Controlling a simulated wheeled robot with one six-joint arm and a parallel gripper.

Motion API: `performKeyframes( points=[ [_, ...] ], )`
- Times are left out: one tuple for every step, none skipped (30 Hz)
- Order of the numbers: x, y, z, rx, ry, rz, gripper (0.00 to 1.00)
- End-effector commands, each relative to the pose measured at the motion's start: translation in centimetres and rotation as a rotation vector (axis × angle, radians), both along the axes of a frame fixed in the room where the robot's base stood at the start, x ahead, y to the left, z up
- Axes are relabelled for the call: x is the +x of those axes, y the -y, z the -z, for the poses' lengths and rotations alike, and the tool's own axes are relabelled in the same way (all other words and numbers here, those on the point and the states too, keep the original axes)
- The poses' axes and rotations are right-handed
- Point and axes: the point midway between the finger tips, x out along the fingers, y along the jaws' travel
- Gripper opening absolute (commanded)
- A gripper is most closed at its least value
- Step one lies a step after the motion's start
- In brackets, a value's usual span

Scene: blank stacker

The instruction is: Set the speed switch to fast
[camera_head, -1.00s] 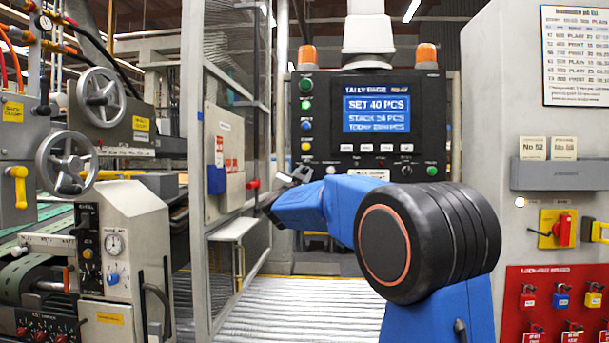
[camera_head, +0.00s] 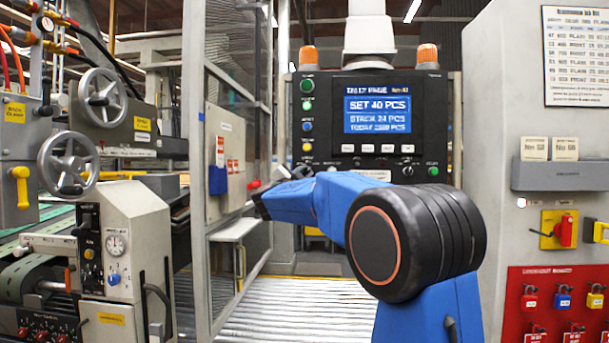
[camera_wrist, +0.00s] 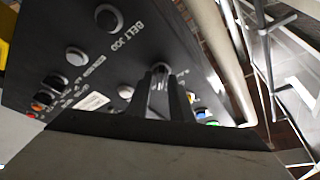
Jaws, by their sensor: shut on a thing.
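A dark control panel (camera_wrist: 75,60) with a round button labelled BELT JOG (camera_wrist: 108,18) fills much of the wrist view, seen tilted. In the head view my gripper (camera_head: 298,173) is small, near the lower left corner of the tally console (camera_head: 440,120), with my arm in front.
A mesh guard frame (camera_head: 200,120) stands left of my arm. A machine with handwheels (camera_head: 102,97) is at far left. A grey cabinet (camera_head: 500,90) with a red lockout board (camera_head: 515,300) is on the right. A roller conveyor (camera_head: 290,298) runs below.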

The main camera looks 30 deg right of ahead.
Motion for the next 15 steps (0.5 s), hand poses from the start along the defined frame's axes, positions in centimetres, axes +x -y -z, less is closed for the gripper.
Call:
performKeyframes(
  points=[
    [0.00, 0.03, 0.08, 0.001, 0.000, 0.001, 0.00],
    [0.00, 0.03, 0.08, 0.000, -0.001, 0.001, 0.00],
    [-0.01, 0.03, 0.07, 0.000, -0.001, 0.001, 0.00],
    [-0.01, 0.03, 0.07, 0.000, -0.001, 0.001, 0.00],
    [-0.01, 0.03, 0.07, 0.000, -0.001, 0.001, 0.22],
    [0.00, 0.04, 0.07, 0.000, -0.001, 0.001, 0.27],
    [0.00, 0.04, 0.07, 0.000, -0.001, 0.001, 0.27],
    [0.00, 0.03, 0.06, 0.000, -0.001, 0.001, 0.27],
    [0.00, 0.03, 0.05, -0.001, -0.001, 0.000, 0.27],
    [0.00, 0.03, 0.05, -0.001, -0.001, 0.000, 0.27],
    [0.00, 0.03, 0.03, -0.001, -0.001, 0.000, 0.27],
    [0.00, 0.03, 0.03, -0.001, -0.001, 0.000, 0.27],
    [0.00, 0.02, 0.03, -0.001, -0.001, 0.000, 0.27],
    [-0.02, 0.01, 0.02, -0.001, -0.001, 0.000, 0.27],
    [-0.04, -0.04, 0.04, -0.001, -0.001, 0.000, 0.27]
  ],
)
